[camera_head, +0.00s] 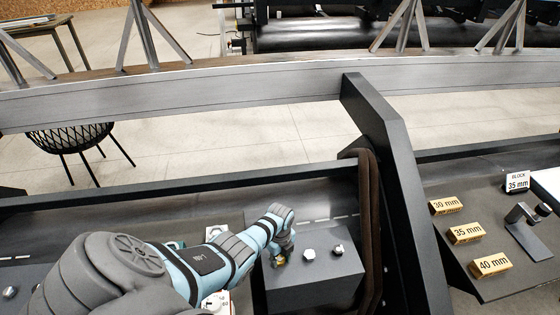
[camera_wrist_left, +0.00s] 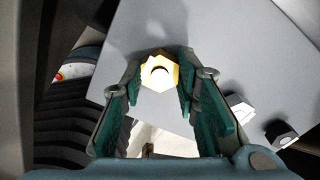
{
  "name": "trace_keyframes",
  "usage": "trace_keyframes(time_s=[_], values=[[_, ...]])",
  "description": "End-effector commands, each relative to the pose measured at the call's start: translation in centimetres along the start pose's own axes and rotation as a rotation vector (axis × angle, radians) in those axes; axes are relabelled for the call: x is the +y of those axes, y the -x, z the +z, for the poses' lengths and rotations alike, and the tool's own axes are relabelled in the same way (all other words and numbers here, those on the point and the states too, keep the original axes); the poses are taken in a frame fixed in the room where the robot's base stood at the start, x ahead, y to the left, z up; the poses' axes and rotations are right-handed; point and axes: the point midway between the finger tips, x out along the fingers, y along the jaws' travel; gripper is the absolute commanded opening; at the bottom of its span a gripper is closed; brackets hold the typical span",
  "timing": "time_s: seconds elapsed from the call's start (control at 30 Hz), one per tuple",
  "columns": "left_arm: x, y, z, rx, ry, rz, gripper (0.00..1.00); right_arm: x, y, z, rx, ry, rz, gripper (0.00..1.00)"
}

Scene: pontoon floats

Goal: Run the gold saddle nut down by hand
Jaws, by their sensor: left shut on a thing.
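The gold saddle nut (camera_wrist_left: 157,68) sits between the fingertips of my left gripper (camera_wrist_left: 158,80) in the left wrist view, with a dark round end showing in its centre. My left gripper (camera_head: 281,257) is shut on it, at the left part of a grey block (camera_head: 320,287). In the head view only a little gold shows under the fingers. The nut is against the block face in the wrist view; how far down it sits I cannot tell. My right gripper is in neither view.
A dark slanted post (camera_head: 390,170) rises farther right. Gold blocks marked 30 mm (camera_head: 445,205), 35 mm (camera_head: 466,233) and 40 mm (camera_head: 490,263) lie on the right-hand tray beside a small bracket (camera_head: 528,235).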

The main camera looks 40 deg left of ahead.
Motion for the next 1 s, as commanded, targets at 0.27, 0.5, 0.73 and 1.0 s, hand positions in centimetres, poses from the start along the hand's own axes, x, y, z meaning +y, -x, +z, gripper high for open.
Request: trace_keyframes(time_s=[0.27,0.5,0.73,1.0], values=[[0.0,0.0,0.0,0.000,0.003,0.000,0.43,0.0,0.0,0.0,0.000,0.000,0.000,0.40],[0.0,0.1,0.0,0.000,0.102,0.000,0.43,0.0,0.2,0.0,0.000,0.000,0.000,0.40],[0.0,0.2,0.0,0.000,0.834,0.001,0.43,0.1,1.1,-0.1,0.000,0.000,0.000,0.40],[0.0,0.1,0.0,0.000,1.279,0.000,0.43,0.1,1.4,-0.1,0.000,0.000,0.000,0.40]])
